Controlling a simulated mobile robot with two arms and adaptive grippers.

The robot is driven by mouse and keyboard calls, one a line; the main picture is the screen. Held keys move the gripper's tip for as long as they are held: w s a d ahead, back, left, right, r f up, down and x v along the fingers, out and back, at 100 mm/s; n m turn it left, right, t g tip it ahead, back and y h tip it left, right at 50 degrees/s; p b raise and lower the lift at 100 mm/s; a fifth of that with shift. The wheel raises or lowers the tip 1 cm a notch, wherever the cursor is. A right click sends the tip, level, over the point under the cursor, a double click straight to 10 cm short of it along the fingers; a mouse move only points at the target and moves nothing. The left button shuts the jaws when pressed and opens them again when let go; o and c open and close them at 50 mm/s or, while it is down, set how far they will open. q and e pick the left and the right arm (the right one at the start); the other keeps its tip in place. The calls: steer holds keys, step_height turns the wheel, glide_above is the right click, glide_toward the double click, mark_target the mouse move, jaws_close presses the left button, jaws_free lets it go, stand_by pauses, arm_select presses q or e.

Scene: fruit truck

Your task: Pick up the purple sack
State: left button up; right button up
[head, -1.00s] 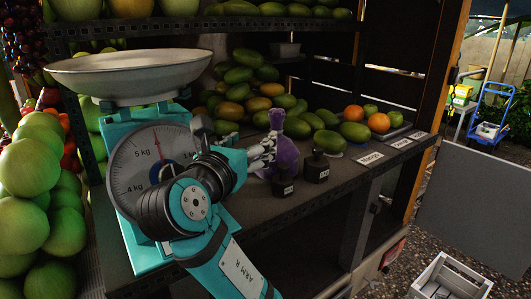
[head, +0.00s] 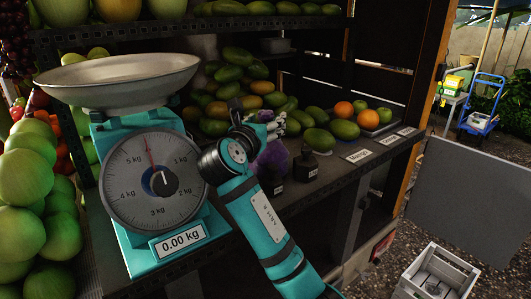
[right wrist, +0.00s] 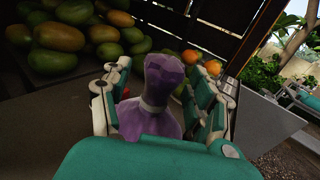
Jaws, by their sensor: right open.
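The purple sack (head: 272,158) stands on the shelf counter in the head view, partly hidden behind my right gripper (head: 277,125). In the right wrist view the purple sack (right wrist: 150,112) is upright, with a tied neck and a flared top. My right gripper (right wrist: 160,105) is open, with one finger on each side of the sack's neck. I cannot tell if either finger touches it. The sack's lower part is hidden by the gripper's palm. My left gripper is not in view.
A teal scale (head: 150,195) reading 0.00 kg stands left of my right arm. Two dark weights (head: 305,166) stand close to the sack. Mangoes (head: 318,139) lie piled behind, with oranges (head: 343,110) to the right. A white crate (head: 437,272) is on the ground.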

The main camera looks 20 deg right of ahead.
steer(key=shift+w+d, duration=0.15)
steer(key=shift+w, duration=0.05)
steer(key=shift+s, duration=0.1)
jaws_close()
steer(key=shift+r, duration=0.1)
